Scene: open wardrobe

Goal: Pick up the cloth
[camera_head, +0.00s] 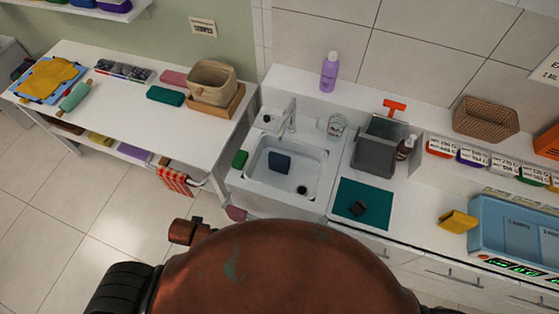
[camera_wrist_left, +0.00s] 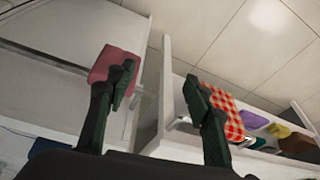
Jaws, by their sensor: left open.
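Several cloth-like things show, and I cannot tell which one the task means. A red-and-white checked cloth (camera_head: 175,181) hangs at the front of the left table; it also shows in the left wrist view (camera_wrist_left: 230,118), partly behind the right-hand finger. A pink cloth (camera_head: 236,213) hangs low at the sink cabinet's left side; a pink piece (camera_wrist_left: 116,62), apparently the same one, is partly behind the left-hand finger in the wrist view. A dark blue piece (camera_head: 279,162) lies in the sink. My left gripper (camera_wrist_left: 162,86) is open, with nothing between its fingers. My right gripper is not in view.
The white left table (camera_head: 120,113) holds a woven basket (camera_head: 212,80), folded pieces and a yellow cloth-like piece (camera_head: 48,77). Its lower shelf holds coloured items. The sink basin (camera_head: 300,170) and counter stand to the right. The tiled floor (camera_head: 85,215) left of me is free.

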